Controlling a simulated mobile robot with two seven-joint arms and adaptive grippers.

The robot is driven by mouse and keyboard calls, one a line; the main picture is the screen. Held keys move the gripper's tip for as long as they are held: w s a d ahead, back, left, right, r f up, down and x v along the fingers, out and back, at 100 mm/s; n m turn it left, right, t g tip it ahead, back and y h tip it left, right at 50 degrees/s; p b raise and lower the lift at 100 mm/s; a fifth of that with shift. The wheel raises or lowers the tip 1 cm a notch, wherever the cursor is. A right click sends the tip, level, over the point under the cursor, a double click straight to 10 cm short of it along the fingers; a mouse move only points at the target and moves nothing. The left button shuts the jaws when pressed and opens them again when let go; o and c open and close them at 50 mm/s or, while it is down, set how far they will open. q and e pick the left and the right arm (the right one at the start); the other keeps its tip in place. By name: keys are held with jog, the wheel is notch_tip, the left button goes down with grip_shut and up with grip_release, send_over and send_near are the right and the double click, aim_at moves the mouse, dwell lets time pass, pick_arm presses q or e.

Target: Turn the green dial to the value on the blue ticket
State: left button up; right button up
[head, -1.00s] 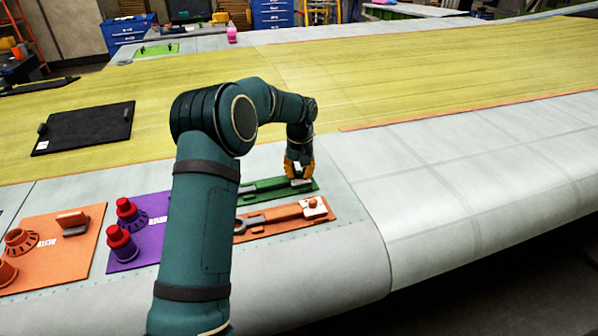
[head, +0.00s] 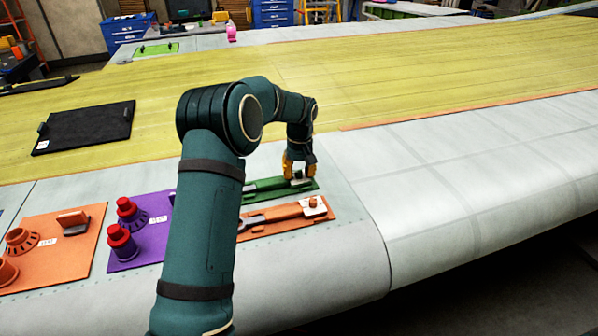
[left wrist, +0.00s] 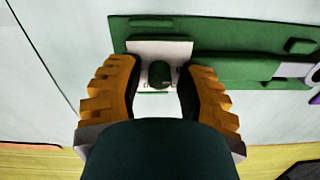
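A green panel (head: 262,196) lies on the grey wing skin under my left gripper (head: 299,173). In the left wrist view the green panel (left wrist: 235,71) carries a white label (left wrist: 174,50) with a small dark green knob (left wrist: 159,74) on it. My left gripper (left wrist: 162,68) has its yellow fingers spread, one on each side of the knob, with a visible gap to it on both sides. I cannot tell the height of the fingertips over the panel. Print on the label is partly hidden and unreadable. I see no clear blue ticket. My right gripper is out of view.
An orange panel (head: 290,221) with a long handle lies just in front of the green one. A purple panel (head: 150,234) with red knobs and another orange panel (head: 70,261) lie to the left. A black panel (head: 88,127) lies farther back. The wing at right is clear.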

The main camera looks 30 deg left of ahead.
aim_at(300, 172)
pick_arm(q)
jog(key=shift+o, duration=0.4)
notch_tip(300, 172, up, 12)
dwell(0.4)
jog(key=shift+d, duration=0.1)
dwell(0.4)
